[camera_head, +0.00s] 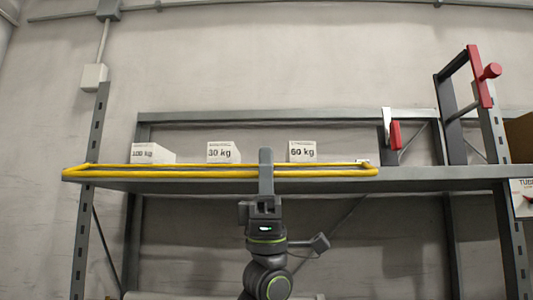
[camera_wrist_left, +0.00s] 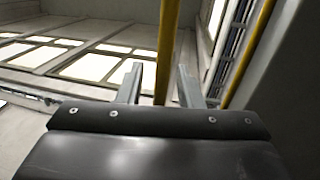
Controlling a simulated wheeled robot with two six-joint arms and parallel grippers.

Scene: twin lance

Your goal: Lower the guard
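The guard appears to be the long yellow bar frame (camera_head: 150,174), which lies about level along the front of the grey shelf. My left gripper (camera_head: 265,158) reaches up from below in front of the middle of its front rail. In the left wrist view the yellow rail (camera_wrist_left: 166,50) runs between the two grey fingers of my left gripper (camera_wrist_left: 158,85). The fingers are apart, with a visible gap on each side of the rail. My right gripper is in neither view.
White blocks marked 30 kg (camera_head: 220,153) and 60 kg (camera_head: 302,152), and another marked block (camera_head: 150,153), stand on the shelf (camera_head: 430,176) behind the rail. Right of the guard are a small red-handled part (camera_head: 395,135) and a red lever (camera_head: 480,78) on a dark bracket.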

